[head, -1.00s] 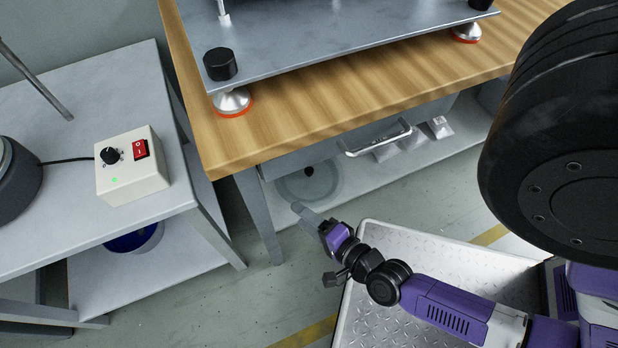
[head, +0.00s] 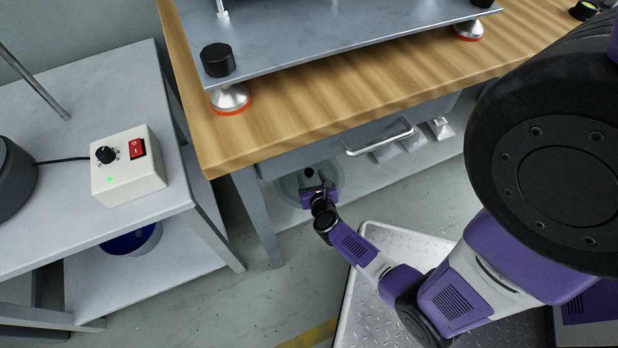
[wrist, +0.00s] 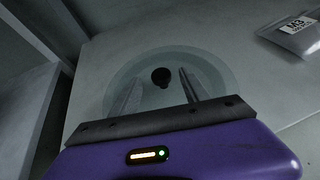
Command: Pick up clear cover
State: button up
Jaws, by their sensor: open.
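The clear cover (wrist: 128,75) is a round, see-through disc with a black knob (wrist: 161,77) in its middle. It lies on the lower shelf under the wooden bench. In the head view the cover (head: 287,186) is partly hidden by my gripper and the knob shows only small. My gripper (wrist: 161,84) is open in the wrist view, its two fingers reaching over the cover on either side of the knob. I cannot tell whether the fingers touch the knob. In the head view my gripper (head: 318,186) is at the shelf's front, under the bench.
Bags of parts, one labelled M3 (wrist: 298,26), lie right of the cover on the shelf. A drawer handle (head: 378,140) juts out above. A bench leg (head: 258,215) stands to the left. The wooden bench top (head: 330,110) overhangs the shelf.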

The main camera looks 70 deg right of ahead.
aim_at(309, 172)
jog(key=b+x, duration=0.1)
jog(key=x, duration=0.3)
jog(key=shift+d, duration=0.15)
jog(key=shift+c, duration=0.4)
grip_shut()
